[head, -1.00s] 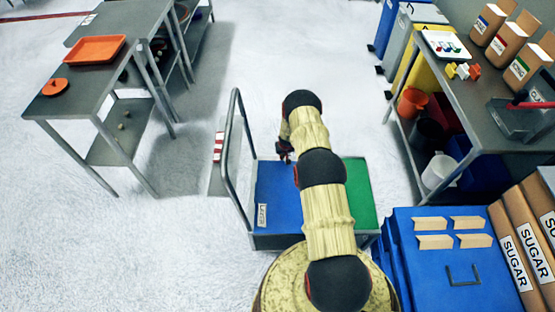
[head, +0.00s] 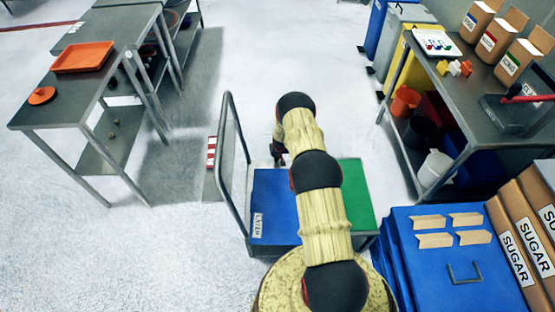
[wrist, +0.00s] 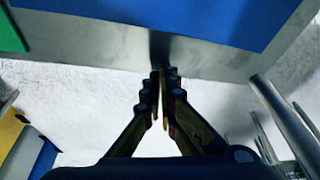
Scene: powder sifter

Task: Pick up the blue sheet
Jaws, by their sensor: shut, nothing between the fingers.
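The blue sheet (head: 274,207) lies flat on the left part of a grey trolley (head: 285,248), with a white label at its left edge. A green sheet (head: 357,188) lies on the trolley's right part. My gripper (head: 279,158) is just beyond the trolley's far edge in the head view, partly hidden by my arm. In the wrist view the blue sheet (wrist: 215,14) shows at the top. My gripper (wrist: 162,76) is shut and empty there, its tips in front of the trolley's grey side and apart from the sheet. My arm hides part of both sheets.
The trolley's handle (head: 228,150) stands upright on its left. A metal table with an orange tray (head: 82,57) is at the left, a loaded shelf (head: 478,115) at the right. A blue lidded bin (head: 455,260) stands close at the right. The floor beyond the trolley is clear.

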